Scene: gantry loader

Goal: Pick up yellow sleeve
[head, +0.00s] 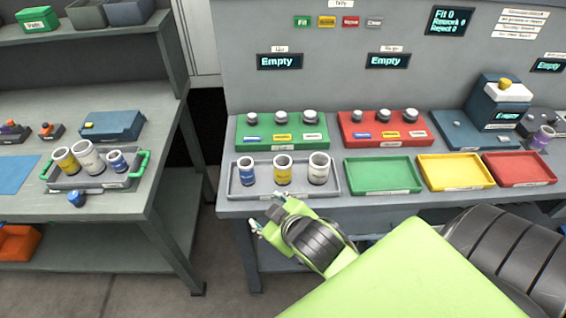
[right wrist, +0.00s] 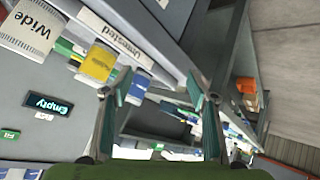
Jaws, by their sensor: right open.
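A yellow sleeve (head: 283,172) with a pale rim stands upright in the grey tray (head: 236,190), between a blue sleeve (head: 247,172) and a wide white sleeve (head: 318,170). In the right wrist view the yellow sleeve (right wrist: 98,64) is at the upper left, outside the fingers. Another yellow sleeve (head: 66,161) leans in the green-handled tray (head: 62,183) on the left table. My right gripper (head: 266,212) is open and empty, in front of the bench edge and apart from the sleeves; its fingers also show in the right wrist view (right wrist: 158,96). My left gripper is out of view.
Green (head: 383,188), yellow (head: 455,183) and red (head: 519,181) trays lie right of the grey tray. Green (head: 282,145) and red (head: 387,141) gauge blocks stand behind. A gap separates the bench from the left table (head: 160,150).

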